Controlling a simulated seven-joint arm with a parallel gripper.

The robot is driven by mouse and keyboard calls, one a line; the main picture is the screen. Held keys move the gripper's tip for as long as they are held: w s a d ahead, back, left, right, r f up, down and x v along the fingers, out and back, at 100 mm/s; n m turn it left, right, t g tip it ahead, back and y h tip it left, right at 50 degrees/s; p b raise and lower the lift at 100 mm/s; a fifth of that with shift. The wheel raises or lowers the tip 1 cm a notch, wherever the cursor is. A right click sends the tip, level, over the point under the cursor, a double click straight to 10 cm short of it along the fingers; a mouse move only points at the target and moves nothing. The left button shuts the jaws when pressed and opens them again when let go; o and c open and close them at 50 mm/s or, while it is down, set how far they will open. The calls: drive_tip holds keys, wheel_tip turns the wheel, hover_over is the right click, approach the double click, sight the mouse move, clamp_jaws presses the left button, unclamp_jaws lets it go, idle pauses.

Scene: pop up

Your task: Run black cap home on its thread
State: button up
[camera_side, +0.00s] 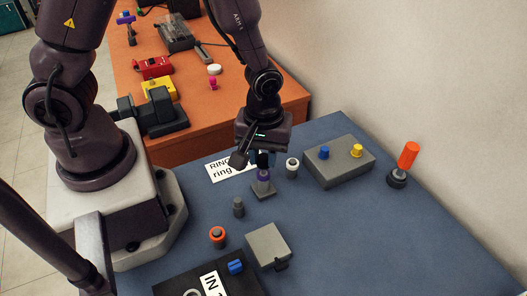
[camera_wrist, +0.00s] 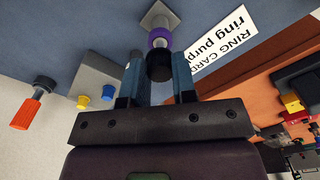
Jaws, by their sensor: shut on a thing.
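The black cap (camera_wrist: 159,66) is between the two fingers of my gripper (camera_wrist: 158,60), which is shut on it. In the side view, the black cap (camera_side: 262,159) is at the top of a short post with a purple ring (camera_side: 263,175), on a square grey base (camera_side: 263,192). The wrist view shows the purple ring (camera_wrist: 160,38) and a pale part of the post beyond the cap. The cap looks in line with the post. I cannot tell how far it sits on the thread. My gripper (camera_side: 256,157) partly hides the cap in the side view.
A white-topped piece (camera_side: 292,166) stands close to the right of the post. A grey box (camera_side: 338,165) with blue and yellow knobs and an orange-handled piece (camera_side: 406,160) are farther right. A ring card (camera_side: 228,168) lies behind. The blue mat's front right is clear.

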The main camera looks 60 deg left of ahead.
drive_tip(key=shift+f, duration=0.3)
drive_tip(key=shift+f, duration=0.9)
